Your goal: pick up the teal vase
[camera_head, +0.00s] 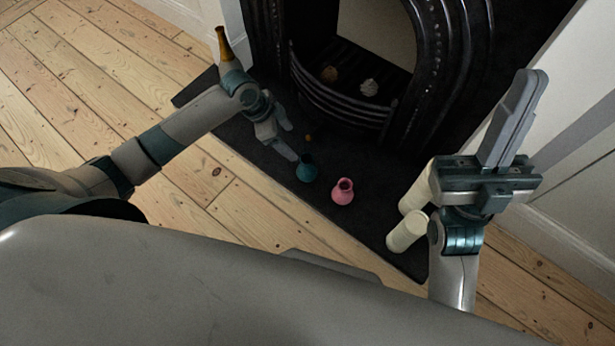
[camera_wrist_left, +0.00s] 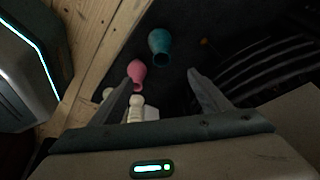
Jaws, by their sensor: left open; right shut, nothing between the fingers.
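The teal vase (camera_head: 307,170) stands on the dark hearth slab in the head view, just left of a pink vase (camera_head: 343,191). It also shows in the left wrist view (camera_wrist_left: 160,44), beyond the fingertips, with the pink vase (camera_wrist_left: 137,72) below and left of it. My left gripper (camera_head: 287,141) is open and empty, a little up and left of the teal vase, apart from it. Its two fingers show in the left wrist view (camera_wrist_left: 163,84) with a gap between them. My right gripper (camera_head: 522,112) is shut and empty, raised at the right, far from the vase.
A brown bottle (camera_head: 224,44) stands at the far left end. A small orange object (camera_head: 308,138) lies behind the teal vase. The black fireplace grate (camera_head: 340,105) bounds the hearth behind.

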